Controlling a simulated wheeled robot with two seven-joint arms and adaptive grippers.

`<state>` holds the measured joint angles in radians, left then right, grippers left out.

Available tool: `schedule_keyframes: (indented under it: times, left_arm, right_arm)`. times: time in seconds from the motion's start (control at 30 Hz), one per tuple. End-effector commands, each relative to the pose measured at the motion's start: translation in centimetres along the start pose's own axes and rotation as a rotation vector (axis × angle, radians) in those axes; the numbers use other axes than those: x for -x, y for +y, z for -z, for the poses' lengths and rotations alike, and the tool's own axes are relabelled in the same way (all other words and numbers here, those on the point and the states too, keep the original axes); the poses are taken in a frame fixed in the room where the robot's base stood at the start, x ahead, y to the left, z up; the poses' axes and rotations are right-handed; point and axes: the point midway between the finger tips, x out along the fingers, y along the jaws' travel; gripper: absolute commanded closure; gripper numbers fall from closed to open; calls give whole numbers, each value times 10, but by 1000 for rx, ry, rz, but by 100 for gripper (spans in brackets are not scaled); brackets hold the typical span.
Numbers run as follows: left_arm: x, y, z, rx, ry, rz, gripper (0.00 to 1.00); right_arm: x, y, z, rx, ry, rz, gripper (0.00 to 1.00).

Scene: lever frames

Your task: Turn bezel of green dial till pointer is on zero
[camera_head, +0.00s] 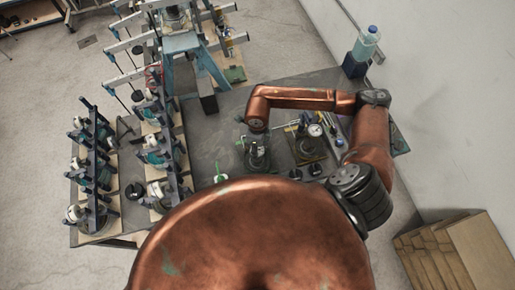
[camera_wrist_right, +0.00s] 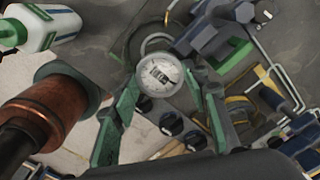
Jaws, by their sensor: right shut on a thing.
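In the right wrist view, a round dial (camera_wrist_right: 160,76) with a white face sits between the fingers of my right gripper (camera_wrist_right: 162,84). The two green-tinted fingers are shut on the sides of its bezel. A dark pointer shows on the face, but its exact reading is too small to tell. In the head view my right gripper (camera_head: 257,152) points down over the bench, and the gripped dial is hidden beneath it. Another white-faced dial (camera_head: 315,130) stands to its right. My left gripper is in neither view.
Black knobs (camera_head: 315,169) lie on the grey bench (camera_head: 235,115) near the dial; they also show in the wrist view (camera_wrist_right: 172,122). Racks of clamps (camera_head: 95,165) fill the left side. A blue-capped bottle (camera_head: 366,42) stands at the back right.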

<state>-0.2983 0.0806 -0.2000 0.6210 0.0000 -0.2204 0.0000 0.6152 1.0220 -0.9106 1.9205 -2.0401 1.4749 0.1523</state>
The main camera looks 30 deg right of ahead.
Motion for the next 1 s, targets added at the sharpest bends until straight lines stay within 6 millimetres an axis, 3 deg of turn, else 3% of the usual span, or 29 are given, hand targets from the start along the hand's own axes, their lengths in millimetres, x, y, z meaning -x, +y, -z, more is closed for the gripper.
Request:
schedule_keyframes:
  times: [0.27, 0.3, 0.5, 0.83, 1.0]
  left_arm:
    - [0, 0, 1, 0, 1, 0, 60]
    - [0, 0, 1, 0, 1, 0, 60]
    - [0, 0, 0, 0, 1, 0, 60]
    - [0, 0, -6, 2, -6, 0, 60]
    - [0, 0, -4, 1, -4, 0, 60]
  right_arm:
    - [0, 0, 0, -8, -1, 1, 83]
    - [0, 0, 0, -7, -1, 1, 56]
    - [0, 0, 0, -7, -1, 1, 42]
    - [2, 0, 0, -6, -1, 1, 41]
    - [22, -2, -1, -5, -3, 4, 41]
